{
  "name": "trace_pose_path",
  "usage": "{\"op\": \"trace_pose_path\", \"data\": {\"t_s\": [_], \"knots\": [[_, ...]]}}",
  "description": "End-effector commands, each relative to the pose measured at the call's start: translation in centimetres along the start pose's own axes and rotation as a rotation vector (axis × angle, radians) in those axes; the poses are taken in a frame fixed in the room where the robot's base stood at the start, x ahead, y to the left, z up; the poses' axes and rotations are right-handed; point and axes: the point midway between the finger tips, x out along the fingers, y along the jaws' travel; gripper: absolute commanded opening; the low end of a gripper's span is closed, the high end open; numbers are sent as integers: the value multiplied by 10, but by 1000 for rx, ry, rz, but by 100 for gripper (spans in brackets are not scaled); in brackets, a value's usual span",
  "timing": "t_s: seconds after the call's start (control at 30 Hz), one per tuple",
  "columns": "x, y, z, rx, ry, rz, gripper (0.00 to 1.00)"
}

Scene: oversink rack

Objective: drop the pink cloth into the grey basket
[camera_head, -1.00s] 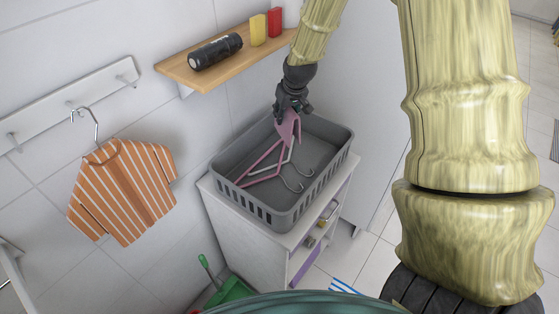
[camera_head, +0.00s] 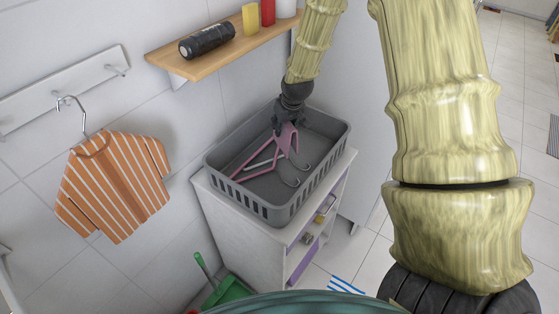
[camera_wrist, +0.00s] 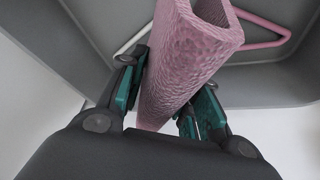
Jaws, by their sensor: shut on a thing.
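The pink cloth (camera_head: 290,134) hangs folded from my gripper (camera_head: 286,121) at the back part of the grey basket (camera_head: 280,208). In the wrist view the textured cloth (camera_wrist: 183,65) passes between the two fingers of my gripper (camera_wrist: 170,88), which are shut on it. The basket's grey inside (camera_wrist: 110,22) shows around it. The cloth's lower end overlaps the hangers in the head view; I cannot tell whether it touches them.
A pink hanger (camera_head: 247,164) and a pale hanger (camera_head: 268,172) lie in the basket, which stands on a white cabinet (camera_head: 232,225). A wooden shelf (camera_head: 215,60) with a black bottle (camera_head: 207,41) is above left. An orange striped shirt (camera_head: 118,185) hangs at left.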

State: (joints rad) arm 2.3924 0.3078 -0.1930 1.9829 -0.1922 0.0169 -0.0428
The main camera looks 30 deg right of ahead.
Motion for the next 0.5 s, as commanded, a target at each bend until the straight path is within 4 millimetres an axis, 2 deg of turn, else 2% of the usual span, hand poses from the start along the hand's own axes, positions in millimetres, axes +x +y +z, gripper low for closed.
{"op": "trace_pose_path", "data": {"t_s": [0.03,0.2,0.5], "knots": [[9,0,4,0,-1,0,9],[21,0,9,0,-1,0,9],[24,0,10,0,0,0,9]]}}
